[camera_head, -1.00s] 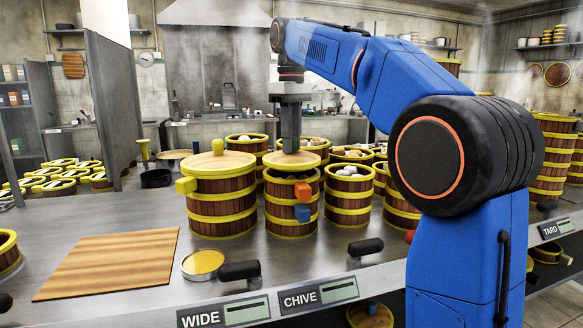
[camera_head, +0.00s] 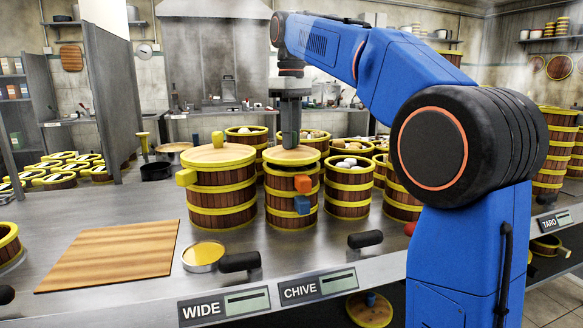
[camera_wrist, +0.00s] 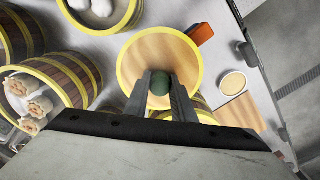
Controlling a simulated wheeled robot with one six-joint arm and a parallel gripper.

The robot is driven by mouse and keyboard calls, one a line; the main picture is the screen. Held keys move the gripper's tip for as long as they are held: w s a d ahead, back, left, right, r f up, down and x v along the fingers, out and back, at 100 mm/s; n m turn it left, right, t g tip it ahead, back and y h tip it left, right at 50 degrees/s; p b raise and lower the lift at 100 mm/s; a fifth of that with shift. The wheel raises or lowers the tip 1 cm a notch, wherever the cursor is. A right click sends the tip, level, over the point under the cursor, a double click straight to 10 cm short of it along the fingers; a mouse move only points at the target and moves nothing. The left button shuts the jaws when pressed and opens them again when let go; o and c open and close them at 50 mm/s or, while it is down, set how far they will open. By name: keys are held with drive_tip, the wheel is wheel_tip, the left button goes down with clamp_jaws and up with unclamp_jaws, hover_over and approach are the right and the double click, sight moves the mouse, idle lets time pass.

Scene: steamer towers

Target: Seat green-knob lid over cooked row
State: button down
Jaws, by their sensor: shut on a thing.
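My gripper (camera_head: 291,143) points straight down above the CHIVE tower and is shut on the green knob (camera_wrist: 160,83) of a round wooden lid (camera_wrist: 143,54) with a yellow rim. An orange tab and a blue tab stick out from that tower's side. What lies under the lid is hidden.
Left of it stands the WIDE tower (camera_head: 221,198) with a yellow-knob lid. Open towers with buns (camera_head: 349,170) stand right and behind. A wooden board (camera_head: 110,257) and a small round yellow-topped tin (camera_head: 203,254) lie at the counter's front left.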

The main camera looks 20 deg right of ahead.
drive_tip(key=shift+f, duration=0.85)
idle(0.3)
drive_tip(key=c, duration=1.4)
unclamp_jaws()
drive_tip(key=shift+r, duration=0.1)
drive_tip(key=shift+r, duration=3.65)
